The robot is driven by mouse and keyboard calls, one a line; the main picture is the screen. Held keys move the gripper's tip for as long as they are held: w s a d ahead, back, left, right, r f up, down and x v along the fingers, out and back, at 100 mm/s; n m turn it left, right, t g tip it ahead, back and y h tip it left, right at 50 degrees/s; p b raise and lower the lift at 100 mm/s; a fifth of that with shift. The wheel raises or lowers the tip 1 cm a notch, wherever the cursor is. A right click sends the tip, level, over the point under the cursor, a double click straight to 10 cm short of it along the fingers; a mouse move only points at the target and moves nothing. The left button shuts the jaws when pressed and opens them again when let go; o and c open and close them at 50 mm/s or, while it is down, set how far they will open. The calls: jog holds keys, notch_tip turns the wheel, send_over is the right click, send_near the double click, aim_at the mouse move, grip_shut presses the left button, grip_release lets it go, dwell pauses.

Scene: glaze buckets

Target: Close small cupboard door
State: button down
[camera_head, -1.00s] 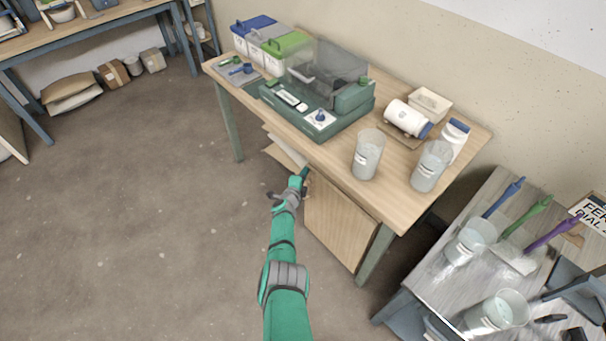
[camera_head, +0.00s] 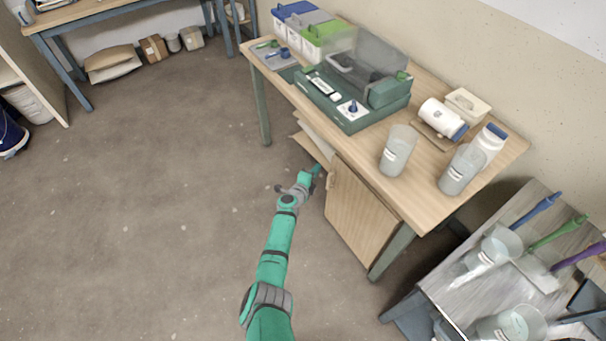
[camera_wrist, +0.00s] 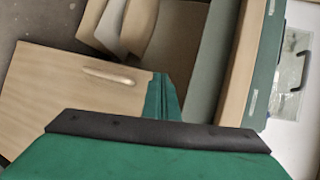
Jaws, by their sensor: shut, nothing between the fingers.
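The small cupboard door (camera_head: 358,212) is a light wooden panel under the front of the wooden table (camera_head: 440,165). In the wrist view, the door (camera_wrist: 50,105) fills the left side, with a pale bar handle (camera_wrist: 108,76) near its free edge. My gripper (camera_head: 316,171) is shut and empty beside the door's left, handle-side edge. In the wrist view, its green fingertips (camera_wrist: 163,98) overlap the door's upper corner; contact is unclear.
Brown papers or cardboard (camera_head: 312,148) stick out beside the door under the table. Beakers (camera_head: 397,150), a bottle and a green case (camera_head: 350,112) stand on top. A grey side table (camera_head: 450,290) stands at lower right. The floor to the left is open.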

jog(key=s+a+r, duration=0.1)
jog(key=s+a, duration=0.2)
jog(key=a, duration=0.2)
jog(key=shift+r, duration=0.4)
jog(key=shift+s, duration=0.1)
